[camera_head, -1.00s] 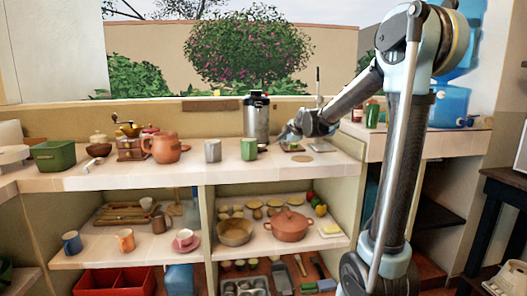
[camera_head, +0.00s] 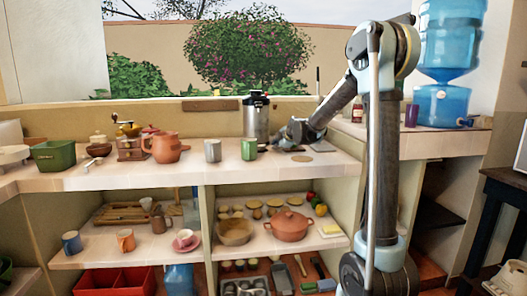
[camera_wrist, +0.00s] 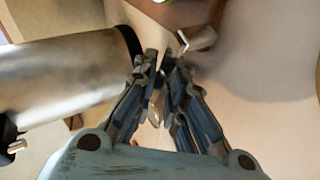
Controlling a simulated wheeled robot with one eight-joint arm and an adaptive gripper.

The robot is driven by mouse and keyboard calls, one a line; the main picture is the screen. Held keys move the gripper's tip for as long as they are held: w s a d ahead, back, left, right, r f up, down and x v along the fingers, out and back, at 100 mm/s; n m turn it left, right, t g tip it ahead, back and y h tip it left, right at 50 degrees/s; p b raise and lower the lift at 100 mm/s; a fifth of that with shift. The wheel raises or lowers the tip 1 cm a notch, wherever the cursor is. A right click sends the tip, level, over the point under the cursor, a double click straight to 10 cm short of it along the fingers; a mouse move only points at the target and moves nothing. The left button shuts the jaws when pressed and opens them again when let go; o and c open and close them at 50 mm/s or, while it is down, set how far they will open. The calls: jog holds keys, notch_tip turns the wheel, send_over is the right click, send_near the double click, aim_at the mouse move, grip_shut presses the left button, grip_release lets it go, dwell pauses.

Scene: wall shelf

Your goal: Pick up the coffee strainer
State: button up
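My gripper (camera_head: 281,138) is low over the right part of the counter, just right of the green mug (camera_head: 249,149). In the wrist view my gripper (camera_wrist: 162,62) has its fingertips close together with a narrow gap. A small brass-coloured piece (camera_wrist: 155,106) shows between the fingers, and a short metal piece (camera_wrist: 199,39) lies just beyond the tips. Either may be part of the coffee strainer, but I cannot tell, nor whether the fingers hold anything. In the head view I cannot make out the strainer; my gripper hides part of that area.
A tall steel pot (camera_head: 256,118) stands close behind my gripper; a large metal cylinder (camera_wrist: 62,78) is beside the fingers in the wrist view. A grey mug (camera_head: 212,151) and terracotta teapot (camera_head: 166,148) stand left. The counter's front edge (camera_head: 290,173) is near.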

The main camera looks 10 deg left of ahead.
jog(key=shift+w+a+f, duration=0.1)
jog(key=shift+w+f, duration=0.05)
grip_shut()
notch_tip(320, 180, up, 11)
jog(key=shift+m, duration=0.4)
jog(key=shift+a+f, duration=0.2)
jog(key=shift+f, duration=4.55)
